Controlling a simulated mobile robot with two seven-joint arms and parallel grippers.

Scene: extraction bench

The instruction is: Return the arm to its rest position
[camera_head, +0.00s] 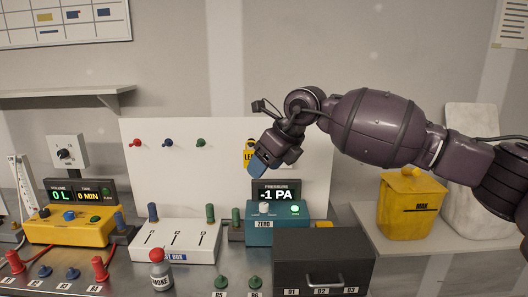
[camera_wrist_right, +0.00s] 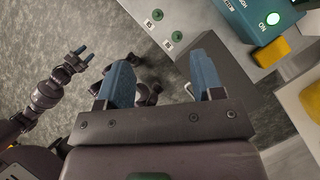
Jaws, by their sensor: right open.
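My right arm reaches in from the right in the head view. Its gripper (camera_head: 262,162) hangs in the air in front of the white panel, above the teal pressure meter. In the right wrist view the gripper's two blue fingers (camera_wrist_right: 163,78) stand wide apart with nothing between them. Another arm of mine with a small gripper (camera_wrist_right: 80,55) shows at the left of the right wrist view, over the grey floor. It is too small there to tell how far its jaws are apart. It does not show in the head view.
The teal pressure meter (camera_head: 289,233) reads -1 PA. A dark box (camera_head: 322,258) stands in front of it. A yellow bin (camera_head: 407,208) stands under my right forearm.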

